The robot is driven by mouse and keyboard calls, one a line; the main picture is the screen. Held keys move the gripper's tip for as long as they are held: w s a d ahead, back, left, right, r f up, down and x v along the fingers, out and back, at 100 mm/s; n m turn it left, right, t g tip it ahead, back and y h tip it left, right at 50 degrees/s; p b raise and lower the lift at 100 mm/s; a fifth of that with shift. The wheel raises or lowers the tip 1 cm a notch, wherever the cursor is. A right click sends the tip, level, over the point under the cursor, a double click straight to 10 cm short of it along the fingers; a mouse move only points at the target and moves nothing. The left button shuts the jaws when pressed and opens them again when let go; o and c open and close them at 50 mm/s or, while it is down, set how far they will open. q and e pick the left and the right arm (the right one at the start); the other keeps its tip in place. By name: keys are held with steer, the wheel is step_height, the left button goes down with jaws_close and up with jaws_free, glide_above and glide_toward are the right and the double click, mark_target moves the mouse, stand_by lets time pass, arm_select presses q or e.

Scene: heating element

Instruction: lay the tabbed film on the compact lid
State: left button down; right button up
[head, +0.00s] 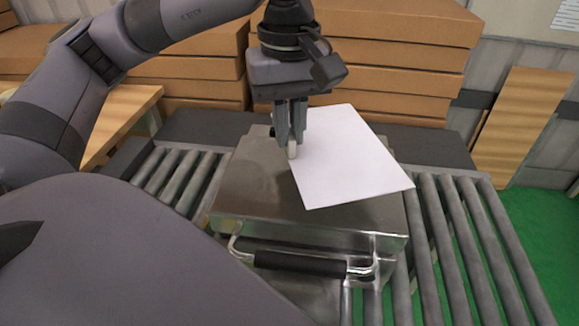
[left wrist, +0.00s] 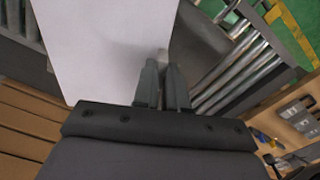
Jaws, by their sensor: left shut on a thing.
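The tabbed film (head: 350,160) is a white sheet lying over the right part of the metal compact lid (head: 245,190), at an angle to it. I cannot tell whether the whole sheet touches the lid. My left gripper (head: 291,148) points down at the sheet's left edge, shut on a small pale tab there. In the left wrist view the film (left wrist: 105,45) fills the upper left, and the fingers (left wrist: 163,65) are close together at its edge. The tab is mostly hidden by the fingers. My right gripper is not in view.
The lidded metal box has a front handle (head: 300,262) with a dark grip and sits on a roller conveyor (head: 460,240). Stacked cardboard boxes (head: 395,75) stand behind it. A wooden board (head: 525,120) leans at the right, above green floor.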

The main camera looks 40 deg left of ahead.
arm_select(q)
steer(key=shift+f, duration=3.3)
steer(key=shift+f+b, duration=0.25)
steer(key=shift+b, duration=0.15)
steer(key=c, duration=1.2)
jaws_free()
steer(key=shift+r, duration=0.1)
steer(key=shift+r, duration=0.1)
step_height(320, 180, up, 12)
steer(key=shift+r+p, duration=0.1)
steer(key=shift+p, duration=0.75)
